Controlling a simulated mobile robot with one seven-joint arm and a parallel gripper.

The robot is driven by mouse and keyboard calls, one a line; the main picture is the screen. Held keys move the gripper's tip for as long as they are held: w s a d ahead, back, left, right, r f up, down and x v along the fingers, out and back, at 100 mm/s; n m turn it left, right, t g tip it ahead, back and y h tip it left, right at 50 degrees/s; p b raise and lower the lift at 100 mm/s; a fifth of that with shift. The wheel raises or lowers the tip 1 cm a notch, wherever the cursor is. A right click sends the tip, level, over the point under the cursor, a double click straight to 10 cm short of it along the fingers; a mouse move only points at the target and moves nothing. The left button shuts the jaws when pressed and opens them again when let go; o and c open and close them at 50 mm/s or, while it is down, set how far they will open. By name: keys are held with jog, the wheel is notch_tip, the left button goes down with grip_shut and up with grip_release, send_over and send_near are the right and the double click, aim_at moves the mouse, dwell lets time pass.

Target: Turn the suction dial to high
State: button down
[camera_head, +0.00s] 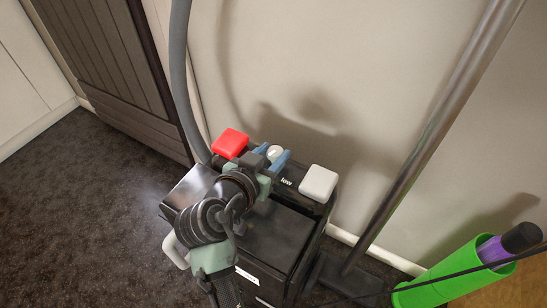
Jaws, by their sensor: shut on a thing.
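The suction dial (274,151) shows as a small white rounded knob on top of a black vacuum cleaner (275,237), between a red button and a pale grey button. My gripper (271,157) comes down over the vacuum from the front, with its light blue fingers on both sides of the dial. It is shut on the dial. My gripper and wrist hide part of the dial and the panel around it. A small white label is printed on the black panel to the right of the dial. I cannot tell the dial's setting.
The red button (230,142) is close to the left of my gripper, and the grey button (318,183) is to the right. A grey hose (181,75) and a metal tube (435,130) rise by the wall. Dark carpet lies open at left.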

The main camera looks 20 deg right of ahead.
jog(key=m+g+h+b, duration=0.1)
jog(key=m+g+b, duration=0.1)
jog(key=m+g, duration=0.1)
jog(key=m+g+h, duration=0.1)
jog(key=shift+w+a+f+g+h+b, duration=0.2)
jog(key=shift+w+g+h+b, duration=0.1)
jog(key=shift+b, duration=0.1)
jog(key=shift+w+r+m+g+h+b, duration=0.15)
jog(key=shift+m+g+h+b, duration=0.25)
jog(key=shift+m+g+b, duration=1.2)
jog(key=shift+m+g, duration=0.6)
jog(key=shift+g, duration=0.1)
jog(key=shift+c, duration=2.1)
grip_release()
jog(key=shift+a+r+p, duration=0.2)
jog(key=shift+p, duration=0.2)
jog(key=p+v, duration=0.5)
jog(key=v, duration=0.7)
jog(key=shift+a, duration=0.3)
